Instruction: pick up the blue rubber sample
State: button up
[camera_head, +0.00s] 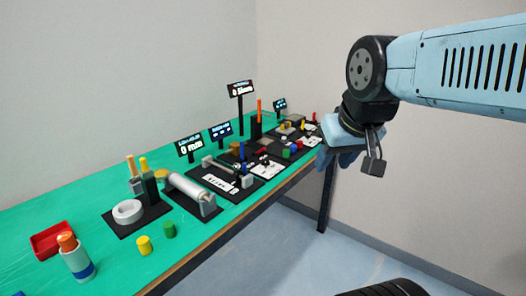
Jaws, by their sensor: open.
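Several small coloured pieces sit on the black and white plates in the middle of the table; a small blue piece (286,154) there may be the blue rubber sample, but it is too small to be sure. A red piece and a green piece stand close beside it. My gripper (332,160) hangs at the right, beyond the table's right edge and apart from the pieces in the picture. It is open, and I see nothing held in it. Its fingertips are partly hidden by its own body.
The green table (205,238) runs along the wall. Yellow (144,245) and green (169,230) cylinders, a red tray (50,240) and a blue-banded bottle (82,265) stand at the near left. Upright display signs (189,148) rise along the back.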

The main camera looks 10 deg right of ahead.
aim_at(294, 147)
jog(key=u, duration=0.15)
jog(key=i, duration=1)
jog(key=z, duration=0.1)
